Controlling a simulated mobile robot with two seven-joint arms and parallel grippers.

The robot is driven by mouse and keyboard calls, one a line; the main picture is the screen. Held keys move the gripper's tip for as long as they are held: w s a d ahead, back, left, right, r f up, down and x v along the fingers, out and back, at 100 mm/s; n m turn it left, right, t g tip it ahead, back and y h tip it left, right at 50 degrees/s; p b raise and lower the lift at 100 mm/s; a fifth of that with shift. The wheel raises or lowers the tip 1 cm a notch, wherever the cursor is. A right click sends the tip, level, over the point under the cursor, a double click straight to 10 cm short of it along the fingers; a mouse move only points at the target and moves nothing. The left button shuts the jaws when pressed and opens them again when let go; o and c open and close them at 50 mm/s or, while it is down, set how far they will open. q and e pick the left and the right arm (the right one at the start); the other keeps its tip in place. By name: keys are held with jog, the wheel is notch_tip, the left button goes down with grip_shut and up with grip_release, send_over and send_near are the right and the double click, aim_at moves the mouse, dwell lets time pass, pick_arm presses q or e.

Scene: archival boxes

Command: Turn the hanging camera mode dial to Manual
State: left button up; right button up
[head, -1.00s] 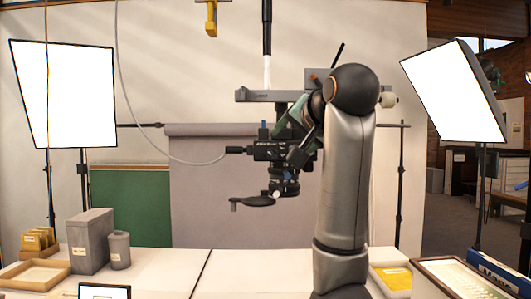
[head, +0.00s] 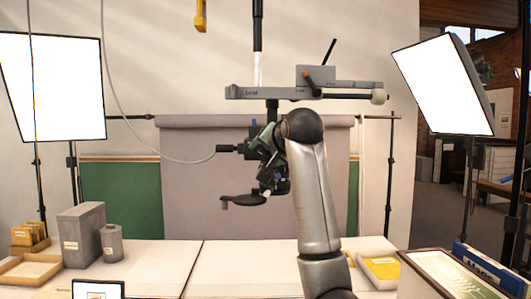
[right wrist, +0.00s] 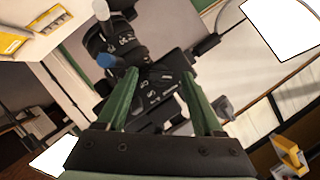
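The black camera (head: 231,148) hangs lens down from the overhead arm in the head view. My right arm and gripper (head: 266,163) are in front of its right part and hide much of its body. In the right wrist view the camera body (right wrist: 160,92), with small white markings, lies beyond and between the green fingers of my right gripper (right wrist: 158,76). The fingers are apart, with nothing clearly held; contact with the camera cannot be told. The lens (right wrist: 108,42) is at upper left. I cannot make out the mode dial or its setting. My left gripper is not in view.
A grey horizontal arm (head: 290,92) is above the camera. Softbox lights (head: 55,88) stand at both sides. Grey boxes (head: 82,236) and a tray (head: 30,268) are on the table at left; a frame (head: 445,278) is at right. The table's middle is clear.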

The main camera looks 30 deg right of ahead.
grip_shut()
dwell(0.3)
dwell(0.4)
jog(key=m, duration=0.1)
jog(key=m+t+b, duration=0.1)
jog(key=m+t+y+b, duration=0.1)
jog(key=shift+f+m, duration=0.25)
jog(key=shift+m, duration=0.05)
jog(key=m, duration=0.2)
jog(key=m+t+b, duration=0.1)
jog(key=m, duration=0.1)
jog(key=shift+s+d+f+t, duration=0.1)
jog(key=shift+d+f+t, duration=0.05)
jog(key=shift+t, duration=0.15)
dwell(0.4)
grip_release()
